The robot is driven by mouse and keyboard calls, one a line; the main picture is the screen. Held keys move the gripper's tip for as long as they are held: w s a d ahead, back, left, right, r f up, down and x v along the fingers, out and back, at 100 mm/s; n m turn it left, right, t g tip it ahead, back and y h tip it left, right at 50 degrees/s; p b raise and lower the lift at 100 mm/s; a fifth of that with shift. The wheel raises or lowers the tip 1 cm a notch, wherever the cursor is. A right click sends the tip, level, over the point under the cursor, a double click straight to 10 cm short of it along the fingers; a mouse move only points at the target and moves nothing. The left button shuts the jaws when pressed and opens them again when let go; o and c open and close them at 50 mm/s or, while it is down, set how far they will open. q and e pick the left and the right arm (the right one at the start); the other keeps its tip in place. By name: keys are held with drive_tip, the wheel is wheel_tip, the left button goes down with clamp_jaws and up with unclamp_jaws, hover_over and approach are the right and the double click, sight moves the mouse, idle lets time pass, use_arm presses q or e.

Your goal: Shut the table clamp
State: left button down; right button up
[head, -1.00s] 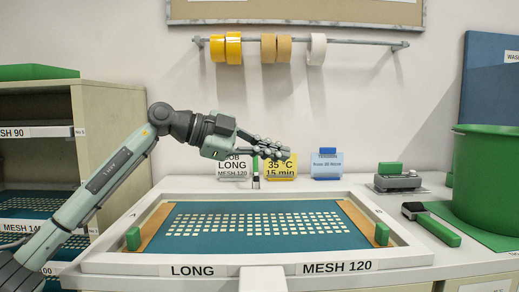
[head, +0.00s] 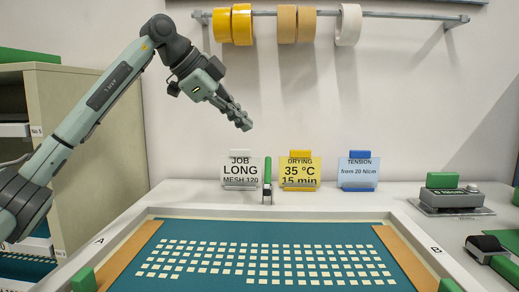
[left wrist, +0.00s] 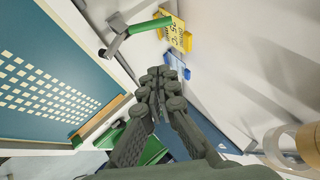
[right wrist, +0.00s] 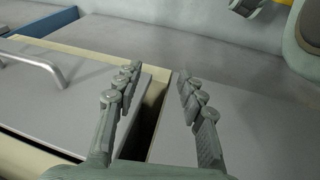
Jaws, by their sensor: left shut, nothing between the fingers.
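The table clamp (head: 267,180) stands at the back edge of the screen frame, its green handle upright above a small metal base. It also shows in the left wrist view (left wrist: 148,26), with its green handle and metal bracket near the top. My left gripper (head: 243,120) is shut and empty. It hangs in the air above and a little left of the clamp, clear of it. Its closed fingers (left wrist: 165,80) fill the middle of the left wrist view. My right gripper (right wrist: 157,75) is open and empty above grey panels, outside the head view.
The screen with its teal mesh (head: 210,232) fills the front. Job (head: 241,169), yellow drying (head: 300,174) and blue tension (head: 358,173) cards stand behind it, close to the clamp. A grey device with a green top (head: 442,181) sits right. Tape rolls (head: 242,25) hang above.

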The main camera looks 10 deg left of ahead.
use_arm(q)
hover_over(268, 174)
drive_tip(key=s, duration=0.2)
wheel_tip(268, 174, down, 7)
drive_tip(key=shift+w+a+f+p, duration=0.25)
drive_tip(key=shift+w+f, duration=0.3)
drive_tip(key=shift+f, duration=0.2)
drive_tip(key=shift+w+a+f+p, duration=0.25)
drive_tip(key=shift+w+f, duration=0.3)
drive_tip(key=shift+f, duration=0.2)
use_arm(e)
drive_tip(key=shift+w+a+f, duration=0.1)
drive_tip(key=shift+w+f, duration=0.2)
drive_tip(key=shift+f, duration=0.25)
drive_tip(key=shift+w+a+f, duration=0.1)
drive_tip(key=shift+w+f, duration=0.15)
drive_tip(key=shift+f, duration=0.3)
drive_tip(key=shift+d+r, duration=0.1)
use_arm(q)
drive_tip(key=shift+w, duration=0.1)
use_arm(e)
drive_tip(key=shift+w, duration=0.1)
